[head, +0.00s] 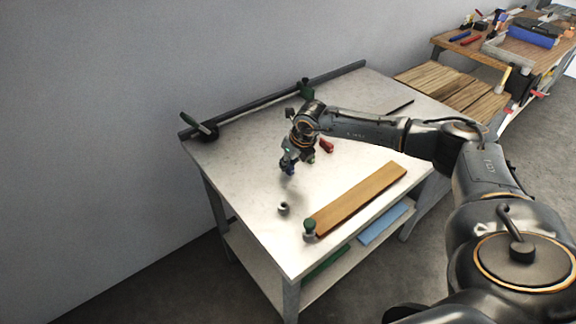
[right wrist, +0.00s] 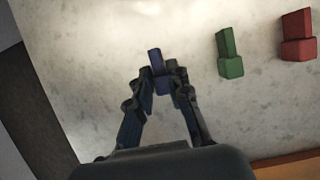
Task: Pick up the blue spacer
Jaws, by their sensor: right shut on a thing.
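The blue spacer (right wrist: 155,58) is held between the fingertips of my right gripper (right wrist: 157,76) in the right wrist view. In the head view the right gripper (head: 290,160) points down at the white table (head: 255,165), with a small bit of the blue spacer (head: 289,170) showing at its tips. I cannot tell whether the spacer touches the tabletop. A green spacer (right wrist: 229,55) and a red spacer (right wrist: 298,36) stand to the right of it in the wrist view. In the head view the red spacer (head: 326,145) shows beside the gripper. My left gripper is not in view.
A long wooden board (head: 362,198) lies along the table's front side, with a grey-green fitting (head: 309,229) at its left end. A small grey hook-like part (head: 284,208) lies near it. A dark bar clamp (head: 270,100) runs along the back edge. A wooden workbench (head: 510,45) stands behind right.

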